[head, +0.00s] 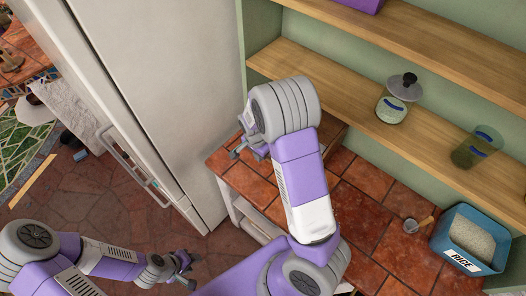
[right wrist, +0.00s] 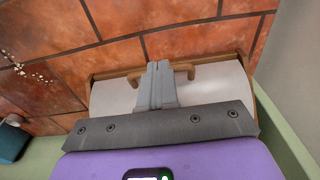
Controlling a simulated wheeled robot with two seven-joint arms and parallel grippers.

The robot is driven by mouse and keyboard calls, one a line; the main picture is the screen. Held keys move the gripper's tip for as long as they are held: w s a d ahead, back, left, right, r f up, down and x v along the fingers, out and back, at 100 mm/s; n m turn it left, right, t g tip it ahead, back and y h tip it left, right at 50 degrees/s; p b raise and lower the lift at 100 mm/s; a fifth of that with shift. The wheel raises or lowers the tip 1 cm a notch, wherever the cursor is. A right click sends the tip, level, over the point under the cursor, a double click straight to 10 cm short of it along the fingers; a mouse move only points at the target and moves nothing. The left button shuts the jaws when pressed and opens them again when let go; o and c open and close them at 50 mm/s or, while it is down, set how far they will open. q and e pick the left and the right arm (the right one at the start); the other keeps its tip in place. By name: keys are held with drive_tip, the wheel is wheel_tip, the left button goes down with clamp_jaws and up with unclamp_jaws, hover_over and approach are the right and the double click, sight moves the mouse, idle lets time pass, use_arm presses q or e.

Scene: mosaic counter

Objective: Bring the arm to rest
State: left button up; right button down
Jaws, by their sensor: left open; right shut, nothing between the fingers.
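My right arm (head: 305,175) is raised over the tiled counter and bends down in the middle of the head view. Its gripper (head: 240,151) is partly hidden behind the arm. In the right wrist view the right gripper's fingers (right wrist: 158,70) are shut together with nothing between them. My left gripper (head: 184,264) is open and empty, low over the floor at the lower left.
A lidded jar (head: 393,105) and a green glass (head: 470,155) stand on the wooden shelf. A tall fridge (head: 150,90) borders the counter. Floor (head: 85,195) is open at left.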

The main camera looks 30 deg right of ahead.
drive_tip(key=shift+s+a+r+p, duration=0.1)
drive_tip(key=shift+a+r+p, duration=0.3)
drive_tip(key=shift+r, duration=0.2)
drive_tip(key=shift+s+a+r+p, duration=0.1)
drive_tip(key=shift+a+r+p, duration=0.25)
drive_tip(key=shift+r+p, duration=0.25)
drive_tip(key=shift+s+a+r+p, duration=0.1)
drive_tip(key=shift+a+r+p, duration=0.3)
drive_tip(key=shift+r, duration=0.2)
drive_tip(key=s+a+f+n+y+b, duration=0.1)
drive_tip(key=s+a+f+n+y, duration=0.4)
drive_tip(key=s+a+f+n, duration=0.9)
wheel_tip(320, 180, down, 18)
drive_tip(key=s+a+m+b, duration=0.1)
drive_tip(key=a+b, duration=0.1)
drive_tip(key=b, duration=1.5)
drive_tip(key=shift+s+f+m, duration=0.2)
drive_tip(key=shift+m, duration=0.2)
drive_tip(key=shift+s, duration=0.1)
